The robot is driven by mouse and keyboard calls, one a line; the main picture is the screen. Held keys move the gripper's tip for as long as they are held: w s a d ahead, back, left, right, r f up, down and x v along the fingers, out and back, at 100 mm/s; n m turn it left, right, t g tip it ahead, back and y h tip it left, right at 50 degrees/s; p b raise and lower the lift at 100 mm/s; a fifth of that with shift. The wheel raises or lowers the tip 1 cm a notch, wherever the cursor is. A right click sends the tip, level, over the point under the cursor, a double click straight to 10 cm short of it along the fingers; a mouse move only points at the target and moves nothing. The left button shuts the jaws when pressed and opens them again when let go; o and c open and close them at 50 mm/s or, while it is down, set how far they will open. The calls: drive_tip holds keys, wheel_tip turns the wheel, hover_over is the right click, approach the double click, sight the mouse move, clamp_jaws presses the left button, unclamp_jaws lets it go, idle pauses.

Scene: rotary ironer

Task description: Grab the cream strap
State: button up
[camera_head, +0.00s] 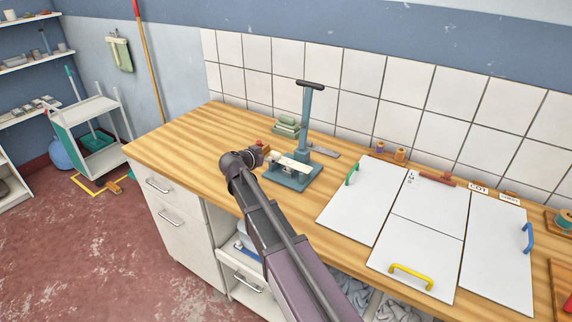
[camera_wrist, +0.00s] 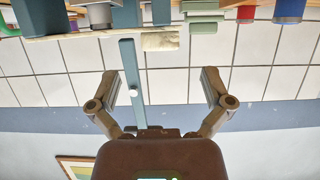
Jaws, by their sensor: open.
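The cream strap (camera_head: 291,164) lies across the low blue-grey base (camera_head: 291,179) of an upright stand with a tall post (camera_head: 306,118). My gripper (camera_head: 264,152) is just left of the strap, close to it, with the arm partly hiding that area. In the wrist view, which is upside down, my gripper (camera_wrist: 163,84) has its fingers spread wide with nothing between them held. There the strap (camera_wrist: 95,44) runs as a pale flat strip above and beyond the fingertips, apart from them. The post (camera_wrist: 131,75) shows behind the open fingers.
Green stacked blocks (camera_head: 287,126) stand behind the stand, near the tiled wall. White panels (camera_head: 365,199) with a green, a yellow (camera_head: 411,275) and a blue handle (camera_head: 527,238) cover the bench's right. The wooden bench top (camera_head: 190,135) is clear on the left.

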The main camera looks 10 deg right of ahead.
sight(274, 154)
drive_tip(key=shift+w+d+f, duration=0.1)
drive_tip(key=shift+w+d, duration=0.1)
idle(0.3)
drive_tip(key=b+x, duration=0.2)
drive_tip(key=x, duration=0.2)
drive_tip(key=shift+w+f, duration=0.1)
drive_tip(key=shift+f, duration=0.05)
drive_tip(key=shift+w+d+f, duration=0.1)
drive_tip(key=shift+w+d, duration=0.2)
drive_tip(key=shift+d, duration=0.1)
drive_tip(key=c, duration=1)
